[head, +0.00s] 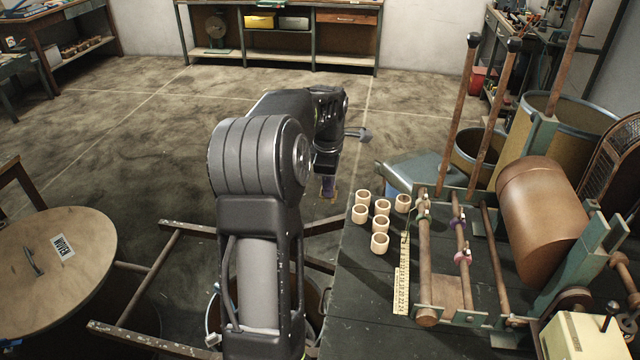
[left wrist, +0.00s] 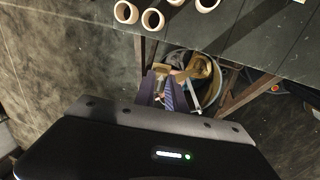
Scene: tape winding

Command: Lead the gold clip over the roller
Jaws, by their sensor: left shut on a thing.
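My left gripper (head: 328,184) hangs off the left edge of the dark table, beyond my arm's elbow. Its purple fingers, which also show in the left wrist view (left wrist: 167,92), are shut on the small gold clip (head: 328,195). The clip is small and partly hidden by the fingers. On the table at right stands a green frame with several wooden rollers, among them a front-left one (head: 425,260). A large copper-brown drum (head: 543,213) sits in the frame's right part. The clip is left of the frame and apart from it. My right gripper is not in view.
Several pale wooden rings (head: 380,222) stand on the table (head: 358,300) between the clip and the rollers. A yellow ruler (head: 402,278) lies beside them. Upright wooden posts (head: 459,110) rise at the frame's back. A bin (left wrist: 205,75) stands below the table edge.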

